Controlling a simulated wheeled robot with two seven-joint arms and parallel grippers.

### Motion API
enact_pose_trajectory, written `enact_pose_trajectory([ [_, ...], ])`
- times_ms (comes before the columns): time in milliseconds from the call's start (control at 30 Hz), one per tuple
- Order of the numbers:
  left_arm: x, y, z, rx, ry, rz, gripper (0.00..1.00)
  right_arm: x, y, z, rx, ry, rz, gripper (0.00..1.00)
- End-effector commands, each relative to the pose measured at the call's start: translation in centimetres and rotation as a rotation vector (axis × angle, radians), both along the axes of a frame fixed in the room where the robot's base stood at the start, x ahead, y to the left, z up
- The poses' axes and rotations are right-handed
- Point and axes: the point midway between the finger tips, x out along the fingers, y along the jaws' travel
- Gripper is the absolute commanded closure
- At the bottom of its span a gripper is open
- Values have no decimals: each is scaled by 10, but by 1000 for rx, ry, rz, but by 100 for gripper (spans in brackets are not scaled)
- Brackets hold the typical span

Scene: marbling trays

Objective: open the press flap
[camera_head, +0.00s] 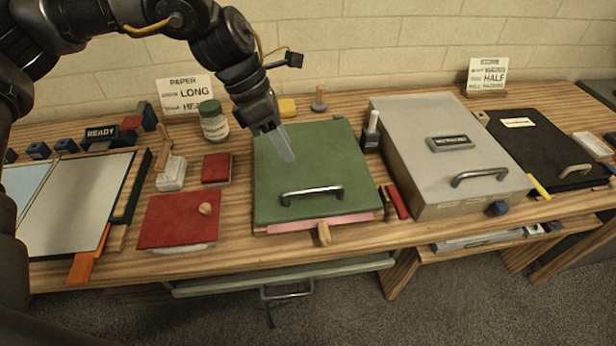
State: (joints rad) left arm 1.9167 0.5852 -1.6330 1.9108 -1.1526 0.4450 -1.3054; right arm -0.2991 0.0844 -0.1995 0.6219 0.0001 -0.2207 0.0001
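A green flap (305,172) with a metal bar handle (312,191) near its front edge lies flat on the table at the middle; a pink edge shows under its front. A grey box (440,130) with a dark label and a metal handle (480,176) stands right of it, its lid down. The label is too small to read, so I cannot tell for sure which is the press. My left gripper (284,150) points down over the back left part of the green flap, behind its handle, holding nothing visible. Its fingers overlap in this view. My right gripper is not in view.
A red lid (180,221) with a wooden knob lies at front left, near a white block (171,173) and a red block (216,168). A jar (213,121) stands behind them. A dark bottle (371,132) stands between flap and grey box. A black folder (545,148) lies right.

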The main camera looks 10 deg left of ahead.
Motion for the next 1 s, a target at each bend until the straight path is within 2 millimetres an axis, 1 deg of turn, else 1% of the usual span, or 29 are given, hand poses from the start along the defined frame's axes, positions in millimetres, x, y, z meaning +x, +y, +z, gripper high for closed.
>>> enact_pose_trajectory([
  [167, -1, -5, -11, 1, 3, -2, 64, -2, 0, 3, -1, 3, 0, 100],
  [500, -5, -33, -66, -1, 3, -1, 64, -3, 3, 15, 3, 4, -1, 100],
  [700, -6, -43, -90, -2, 1, -1, 64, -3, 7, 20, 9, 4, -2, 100],
  [833, -6, -46, -96, -3, 0, 0, 64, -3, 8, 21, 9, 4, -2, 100],
  [1000, -6, -47, -98, -3, -1, 1, 64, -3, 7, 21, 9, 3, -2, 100],
])
